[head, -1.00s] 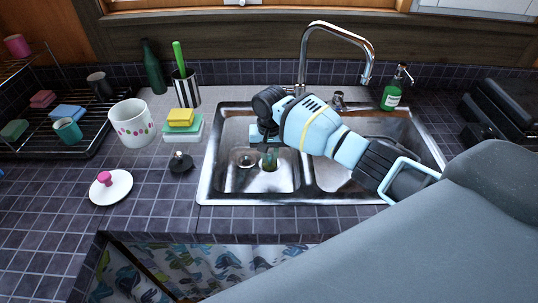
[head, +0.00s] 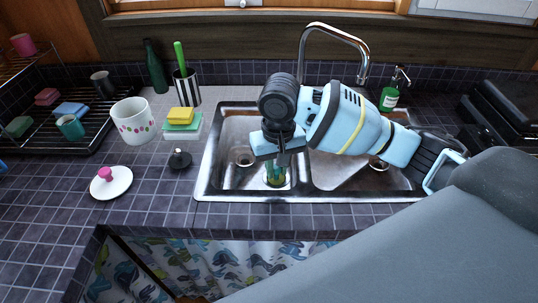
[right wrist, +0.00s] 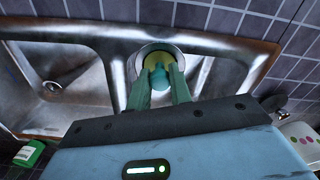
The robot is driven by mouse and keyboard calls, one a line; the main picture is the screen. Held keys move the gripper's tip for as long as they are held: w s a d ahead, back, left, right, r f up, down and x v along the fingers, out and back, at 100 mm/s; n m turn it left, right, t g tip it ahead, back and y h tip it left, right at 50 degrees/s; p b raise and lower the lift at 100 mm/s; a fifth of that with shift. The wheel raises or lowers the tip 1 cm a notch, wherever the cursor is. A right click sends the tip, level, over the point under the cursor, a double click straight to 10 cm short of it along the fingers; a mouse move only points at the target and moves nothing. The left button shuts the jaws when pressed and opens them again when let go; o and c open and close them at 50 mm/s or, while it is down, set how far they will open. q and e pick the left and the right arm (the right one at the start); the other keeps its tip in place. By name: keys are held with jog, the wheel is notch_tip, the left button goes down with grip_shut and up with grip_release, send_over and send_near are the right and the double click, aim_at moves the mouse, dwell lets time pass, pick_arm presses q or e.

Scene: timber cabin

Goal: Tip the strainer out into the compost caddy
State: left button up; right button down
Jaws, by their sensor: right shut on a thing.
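My right gripper (head: 277,172) is shut on the small teal knob of the strainer (head: 277,182), over the front of the left sink basin. In the right wrist view the strainer (right wrist: 142,64) shows as a round metal rim with yellowish contents, between and beyond the green fingers (right wrist: 158,80). It looks level and apart from the drain (head: 243,156). The compost caddy is the white pot with coloured dots (head: 133,121), lidless, on the counter left of the sink; part of it shows in the right wrist view (right wrist: 300,132).
A white lid with a pink knob (head: 111,183) and a black stopper (head: 180,159) lie on the counter near the caddy. Sponges (head: 182,119), a striped cup (head: 186,88) and a dish rack (head: 60,128) stand left. The tap (head: 335,32) rises behind the sink.

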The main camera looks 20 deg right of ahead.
pick_arm(q)
jog(key=shift+s+f, duration=0.1)
jog(key=c, duration=0.3)
pick_arm(e)
jog(key=s+r+n, duration=0.1)
jog(key=s, duration=0.5)
jog(key=shift+s+a+r, duration=0.2)
jog(key=shift+s+r, duration=0.05)
jog(key=shift+r, duration=0.1)
pick_arm(q)
jog(key=shift+s, duration=0.1)
pick_arm(e)
jog(key=shift+a, duration=0.1)
